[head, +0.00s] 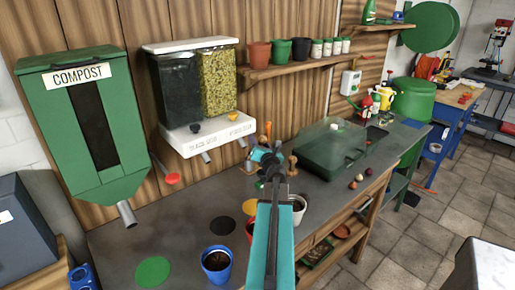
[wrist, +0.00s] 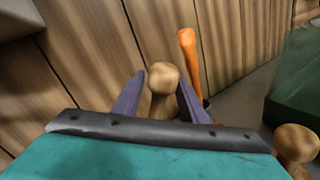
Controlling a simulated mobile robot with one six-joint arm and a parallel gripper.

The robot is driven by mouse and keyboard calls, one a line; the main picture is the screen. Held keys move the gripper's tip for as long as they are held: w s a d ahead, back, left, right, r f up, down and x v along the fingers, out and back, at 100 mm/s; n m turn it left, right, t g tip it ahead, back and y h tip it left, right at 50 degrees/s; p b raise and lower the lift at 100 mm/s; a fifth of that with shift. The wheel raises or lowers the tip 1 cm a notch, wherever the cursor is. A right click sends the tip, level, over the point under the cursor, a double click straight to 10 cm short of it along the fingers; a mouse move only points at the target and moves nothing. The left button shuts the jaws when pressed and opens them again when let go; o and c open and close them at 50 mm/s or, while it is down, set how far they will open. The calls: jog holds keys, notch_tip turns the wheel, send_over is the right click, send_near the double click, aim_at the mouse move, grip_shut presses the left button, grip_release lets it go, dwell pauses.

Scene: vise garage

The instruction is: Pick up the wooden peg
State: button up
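Two wooden pegs with round knobs show in the wrist view. One peg (wrist: 163,78) is between the two dark fingers of my gripper (wrist: 162,88), its knob at the fingertips. The other peg (wrist: 296,142) stands apart at the lower right. In the head view my gripper (head: 262,157) is low over the back of the workbench, with a peg (head: 292,166) to its right and a wooden piece (head: 249,164) at its left. The fingers are apart. Whether they touch the peg is hard to tell, and its lower part is hidden.
An orange handle (wrist: 188,60) stands just behind the peg, close to the right finger. A green translucent bin (head: 330,150) is on the workbench (head: 185,215) to the right. A dispenser (head: 195,90) hangs on the wooden wall behind. A blue pot (head: 217,265) stands in front.

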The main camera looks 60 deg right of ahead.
jog(key=shift+w+d, duration=0.45)
dwell(0.3)
grip_shut()
jog(key=shift+r, duration=0.15)
